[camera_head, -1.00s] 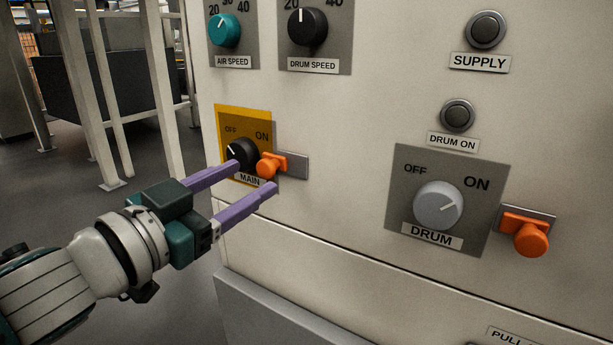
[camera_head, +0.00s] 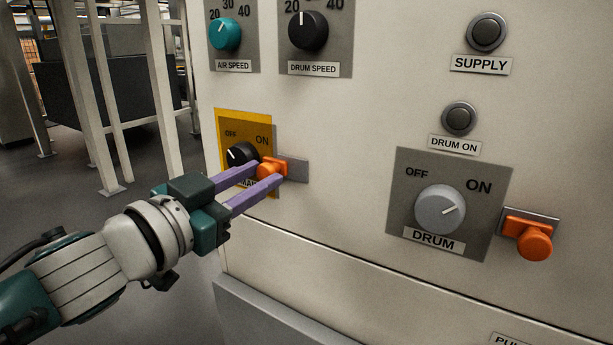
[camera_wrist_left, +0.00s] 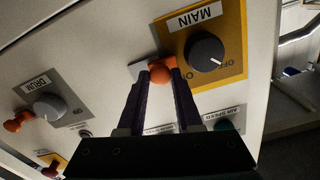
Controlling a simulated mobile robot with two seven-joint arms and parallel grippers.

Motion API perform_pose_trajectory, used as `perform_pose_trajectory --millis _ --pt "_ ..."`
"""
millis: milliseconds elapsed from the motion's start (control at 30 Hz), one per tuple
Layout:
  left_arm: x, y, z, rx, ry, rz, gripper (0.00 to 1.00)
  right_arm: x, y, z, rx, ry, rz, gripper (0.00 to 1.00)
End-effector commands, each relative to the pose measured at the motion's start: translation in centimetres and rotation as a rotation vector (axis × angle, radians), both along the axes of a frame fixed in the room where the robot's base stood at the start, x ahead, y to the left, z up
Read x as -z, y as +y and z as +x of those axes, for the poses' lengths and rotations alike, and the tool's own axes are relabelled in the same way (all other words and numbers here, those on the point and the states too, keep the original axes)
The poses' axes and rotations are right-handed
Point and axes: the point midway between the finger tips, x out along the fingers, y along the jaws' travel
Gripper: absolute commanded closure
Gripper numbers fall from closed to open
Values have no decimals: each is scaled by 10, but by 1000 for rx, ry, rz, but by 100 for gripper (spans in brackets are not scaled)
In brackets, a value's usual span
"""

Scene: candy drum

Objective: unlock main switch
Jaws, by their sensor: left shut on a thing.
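The main switch (camera_head: 238,153) is a black knob on a yellow plate marked OFF and ON, its white mark toward OFF. It also shows in the left wrist view (camera_wrist_left: 205,51). An orange lock knob (camera_head: 270,166) sits on a grey slide plate (camera_head: 295,169) at the right edge of the yellow plate. In the left wrist view the orange lock knob (camera_wrist_left: 160,74) lies between my fingertips. My left gripper (camera_head: 267,171) is shut on the orange lock knob, with its purple fingers on either side. Part of the MAIN label is hidden behind a finger. My right gripper is not in view.
To the right is the drum switch (camera_head: 440,210), a grey knob, with its own orange lock knob (camera_head: 534,243). Above are the teal air speed knob (camera_head: 225,34) and the black drum speed knob (camera_head: 307,31). White posts (camera_head: 95,100) stand left of the panel.

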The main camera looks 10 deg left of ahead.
Motion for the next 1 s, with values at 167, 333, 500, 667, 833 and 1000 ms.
perform_pose_trajectory --millis 167,333,500,667,833,1000 --pt "0 0 0 0 0 0 100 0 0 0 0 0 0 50" --pt "0 0 0 0 0 0 100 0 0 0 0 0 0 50" --pt "0 0 0 0 0 0 100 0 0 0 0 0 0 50" --pt "0 0 0 0 0 0 100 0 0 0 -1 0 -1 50" --pt "0 0 0 0 0 0 100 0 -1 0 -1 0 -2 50" --pt "0 0 0 0 0 0 100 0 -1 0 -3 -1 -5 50"
